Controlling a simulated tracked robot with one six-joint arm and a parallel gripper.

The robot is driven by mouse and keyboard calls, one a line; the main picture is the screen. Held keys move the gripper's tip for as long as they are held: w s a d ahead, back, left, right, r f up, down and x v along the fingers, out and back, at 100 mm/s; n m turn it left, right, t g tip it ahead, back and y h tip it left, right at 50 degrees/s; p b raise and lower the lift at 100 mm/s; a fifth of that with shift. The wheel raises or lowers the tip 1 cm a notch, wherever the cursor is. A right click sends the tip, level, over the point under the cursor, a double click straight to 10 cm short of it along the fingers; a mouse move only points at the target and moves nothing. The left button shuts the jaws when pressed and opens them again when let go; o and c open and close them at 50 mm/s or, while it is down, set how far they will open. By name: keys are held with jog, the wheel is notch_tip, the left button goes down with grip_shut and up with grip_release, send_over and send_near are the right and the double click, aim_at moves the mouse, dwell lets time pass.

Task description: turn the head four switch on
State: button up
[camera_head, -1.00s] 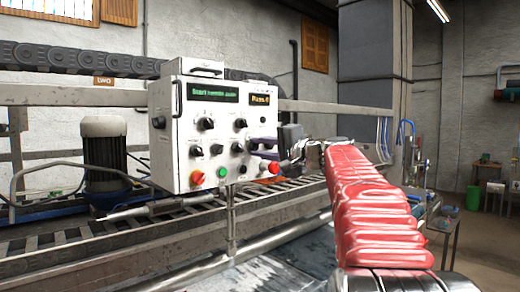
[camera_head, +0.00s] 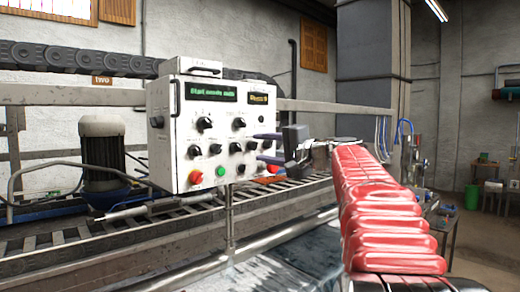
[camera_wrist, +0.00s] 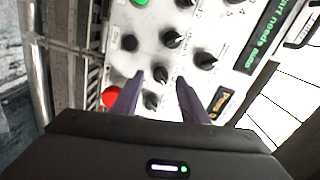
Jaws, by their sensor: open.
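The white control panel (camera_head: 222,165) stands left of my gripper, with several black rotary switches, two lit displays, a red button and a green button. In the wrist view the panel (camera_wrist: 128,62) appears turned. My gripper (camera_head: 257,146) has its purple fingers apart and empty at the panel's right side. In the wrist view my gripper (camera_wrist: 159,77) points at the panel, with one black switch (camera_wrist: 161,74) between its fingertips and another black switch (camera_wrist: 151,101) nearer. Whether the fingers touch a switch cannot be told. The labels are too small to read, so I cannot tell which is head four.
A red button (camera_wrist: 110,97) is close to the left finger in the wrist view. A roller conveyor (camera_head: 120,233) runs below the panel, and a metal rail (camera_head: 310,107) passes behind it. A grey motor (camera_head: 103,150) stands to the left.

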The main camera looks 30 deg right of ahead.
jog(key=s+d, duration=0.1)
jog(key=s, duration=1)
jog(key=shift+s+d, duration=0.25)
jog(key=shift+d, duration=0.1)
jog(key=s+a+f+n+g+y, duration=0.1)
jog(key=a+f+n+g, duration=0.25)
jog(key=a+f, duration=0.8)
jog(key=s+a+f+n+g, duration=0.2)
jog(key=a+f+g, duration=0.3)
jog(key=a+f, duration=0.65)
jog(key=s+a+f+n+g+h, duration=0.1)
jog(key=s+a+f+n, duration=0.3)
jog(key=s+f, duration=0.4)
jog(key=s+a+f+n+g+h, duration=0.2)
jog(key=s+a+f+n, duration=0.3)
jog(key=s+f, duration=0.2)
notch_tip(320, 180, down, 3)
jog(key=shift+s+r+g+h, duration=0.1)
jog(key=shift+s+g+h, duration=0.2)
jog(key=shift+s+g, duration=0.1)
jog(key=shift+c, duration=1.1)
